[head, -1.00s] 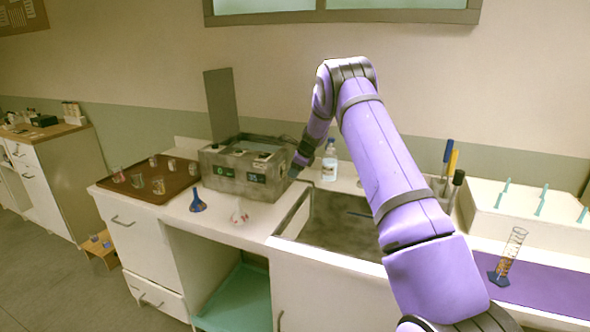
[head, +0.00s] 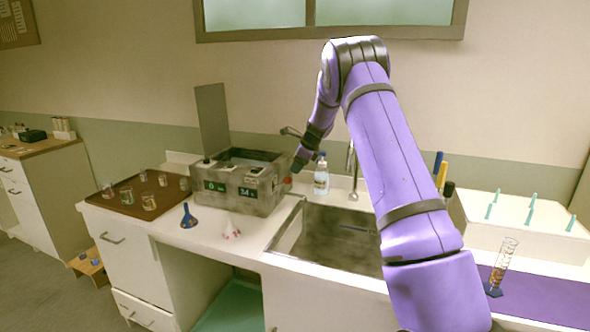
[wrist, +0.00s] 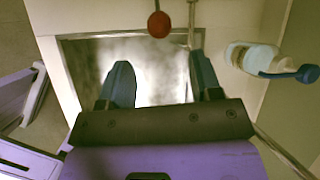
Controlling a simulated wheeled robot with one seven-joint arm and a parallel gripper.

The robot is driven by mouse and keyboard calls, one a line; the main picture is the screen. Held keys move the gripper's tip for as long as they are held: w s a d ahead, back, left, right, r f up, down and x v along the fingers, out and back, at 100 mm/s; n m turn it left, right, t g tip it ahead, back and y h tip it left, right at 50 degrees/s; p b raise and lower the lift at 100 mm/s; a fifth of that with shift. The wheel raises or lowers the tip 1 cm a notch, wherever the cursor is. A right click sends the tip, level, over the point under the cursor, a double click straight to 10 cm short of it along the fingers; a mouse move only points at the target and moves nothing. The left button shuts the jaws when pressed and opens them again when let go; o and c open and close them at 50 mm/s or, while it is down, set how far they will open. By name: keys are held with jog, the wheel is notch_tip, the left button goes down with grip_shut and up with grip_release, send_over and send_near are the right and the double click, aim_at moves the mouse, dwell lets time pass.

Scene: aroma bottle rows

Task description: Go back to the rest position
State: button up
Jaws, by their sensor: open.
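My gripper (wrist: 161,84) is open and empty in the wrist view, with its two dark fingers spread apart. Below it in that view is the sink basin. In the head view my gripper (head: 298,163) hangs above the counter, between the grey water bath and the sink. The purple arm reaches up from the lower right and bends down at the far end. A clear bottle with a blue cap (head: 321,175) stands upright beside the gripper. The bottle also shows in the wrist view (wrist: 258,58), to the right of the fingers and apart from them.
A white rack (head: 515,225) and a graduated cylinder (head: 502,268) stand at right.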

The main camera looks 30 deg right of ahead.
dwell(0.5)
jog(key=s+a+r+n, duration=0.6)
jog(key=s+a+r, duration=0.3)
jog(key=s+r, duration=0.25)
jog(key=s+a+r+n, duration=0.75)
jog(key=s+r, duration=0.25)
jog(key=s, duration=0.2)
jog(key=s+a+f+n, duration=0.1)
jog(key=s+n, duration=0.3)
jog(key=s, duration=0.6)
jog(key=s+a+n+h, duration=0.1)
jog(key=s+a+n, duration=0.3)
jog(key=s, duration=0.6)
jog(key=s+a+f+n+h, duration=0.1)
jog(key=s+a+n, duration=0.2)
jog(key=s, duration=0.7)
jog(key=shift+f+n, duration=0.3)
jog(key=shift+n, duration=0.55)
jog(key=shift+w, duration=0.2)
